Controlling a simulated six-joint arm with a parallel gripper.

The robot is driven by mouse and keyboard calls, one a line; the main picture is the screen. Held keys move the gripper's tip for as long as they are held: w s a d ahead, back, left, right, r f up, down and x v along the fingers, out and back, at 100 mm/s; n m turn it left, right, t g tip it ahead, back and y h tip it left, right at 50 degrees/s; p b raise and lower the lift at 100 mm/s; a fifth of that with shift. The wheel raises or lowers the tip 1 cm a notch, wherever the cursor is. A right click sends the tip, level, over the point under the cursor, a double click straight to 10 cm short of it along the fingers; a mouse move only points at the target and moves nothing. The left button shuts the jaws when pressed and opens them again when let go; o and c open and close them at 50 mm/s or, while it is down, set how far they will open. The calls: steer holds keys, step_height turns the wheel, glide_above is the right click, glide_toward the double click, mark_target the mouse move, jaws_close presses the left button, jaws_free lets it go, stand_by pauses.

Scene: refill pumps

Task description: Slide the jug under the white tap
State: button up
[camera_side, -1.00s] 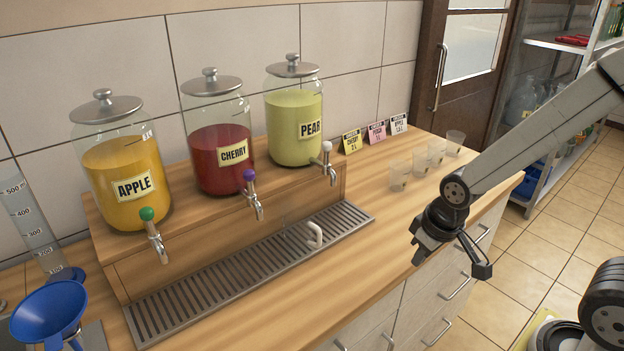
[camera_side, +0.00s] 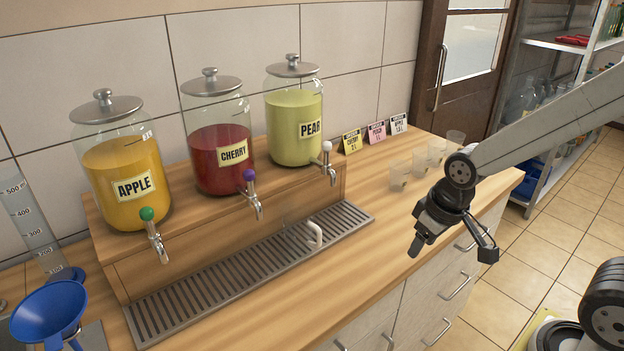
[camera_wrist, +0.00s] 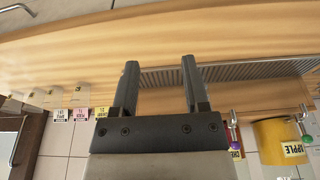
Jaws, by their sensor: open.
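The white tap (camera_side: 327,147) is on the pear dispenser (camera_side: 294,127), the rightmost of three. A white curved handle (camera_side: 314,235) stands over the drip tray (camera_side: 178,317), below and slightly left of the white tap. It looks like the jug's handle; the jug's clear body is hard to make out. My gripper (camera_side: 450,250) is open and empty, over the counter's front edge, right of and apart from the handle. In the wrist view my gripper's (camera_wrist: 160,63) two fingers are spread with nothing between them, and the drip tray (camera_wrist: 258,70) shows beyond them. The jug is not discernible there.
The apple dispenser (camera_side: 130,180) has a green tap and the cherry dispenser (camera_side: 219,158) a purple one. Several clear cups (camera_side: 398,180) and price cards (camera_side: 376,132) stand at the right. A blue funnel (camera_side: 48,312) is at the left. The counter before the tray is clear.

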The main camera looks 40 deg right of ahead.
steer(key=w+v, duration=0.2)
steer(key=v, duration=0.6)
steer(key=w+d+r+n+t+y, duration=0.2)
steer(key=w+n+t+y, duration=0.3)
steer(key=w+n, duration=0.65)
steer(key=w+d+r+n+t+y, duration=0.1)
steer(key=w+r+n+t+y, duration=0.2)
steer(key=w+n+t, duration=0.85)
step_height(320, 180, down, 5)
steer(key=s+n+g+y, duration=0.3)
steer(key=n+g+y, duration=0.65)
steer(key=g, duration=0.45)
glide_toward(302, 231)
steer(key=shift+s+d+r, duration=0.45)
steer(key=shift+d+r, duration=0.3)
steer(key=shift+r, duration=0.05)
steer(key=shift+a, duration=0.15)
steer(key=shift+x, duration=3.8)
